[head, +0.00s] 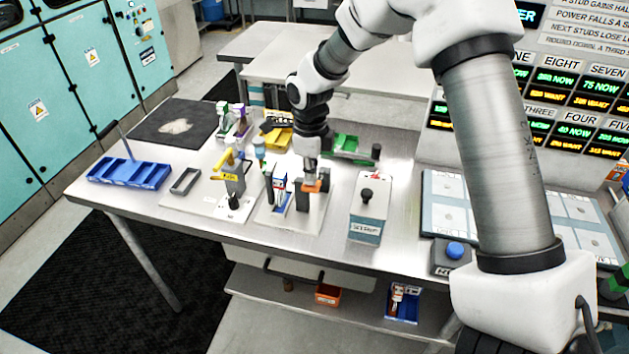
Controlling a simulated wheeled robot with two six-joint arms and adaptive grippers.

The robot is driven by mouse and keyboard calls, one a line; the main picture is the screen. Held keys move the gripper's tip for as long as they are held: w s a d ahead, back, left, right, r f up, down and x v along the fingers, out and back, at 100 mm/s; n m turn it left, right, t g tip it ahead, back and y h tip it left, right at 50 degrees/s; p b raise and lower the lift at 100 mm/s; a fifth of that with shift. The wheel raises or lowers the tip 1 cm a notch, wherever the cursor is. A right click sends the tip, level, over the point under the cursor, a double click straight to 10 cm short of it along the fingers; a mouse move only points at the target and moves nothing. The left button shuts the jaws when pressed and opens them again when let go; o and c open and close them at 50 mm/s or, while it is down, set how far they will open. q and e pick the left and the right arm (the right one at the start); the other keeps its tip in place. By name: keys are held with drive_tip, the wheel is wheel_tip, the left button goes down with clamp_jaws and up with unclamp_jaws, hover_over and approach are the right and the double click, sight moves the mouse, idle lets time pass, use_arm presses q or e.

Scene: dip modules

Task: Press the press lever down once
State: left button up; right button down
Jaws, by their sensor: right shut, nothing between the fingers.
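My right gripper (311,178) reaches down from the top right to the middle of the steel bench. It is shut, with its tips right at a small orange piece (314,187) on a grey stand (302,198); whether they touch it I cannot tell. This stand is on a pale base plate, beside a blue holder with a red-and-white part (280,183). Left of it, a grey post (236,182) carries a yellow handle (224,162). I cannot tell for certain which of these is the press lever. My left gripper is out of view.
A blue compartment tray (128,174) and a grey frame (185,181) are at the left. A box with a black knob (369,207) stands right of my gripper, then a blue button (454,250) and a panel board (440,195). Green and yellow bins stand behind.

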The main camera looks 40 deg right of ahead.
wheel_tip(320, 180, down, 7)
drive_tip(key=b, duration=0.3)
drive_tip(key=shift+r, duration=0.2)
idle(0.9)
wheel_tip(320, 180, up, 3)
drive_tip(key=shift+r+p, duration=0.1)
drive_tip(key=shift+p, duration=1.1)
wheel_tip(320, 180, up, 10)
drive_tip(key=p, duration=0.8)
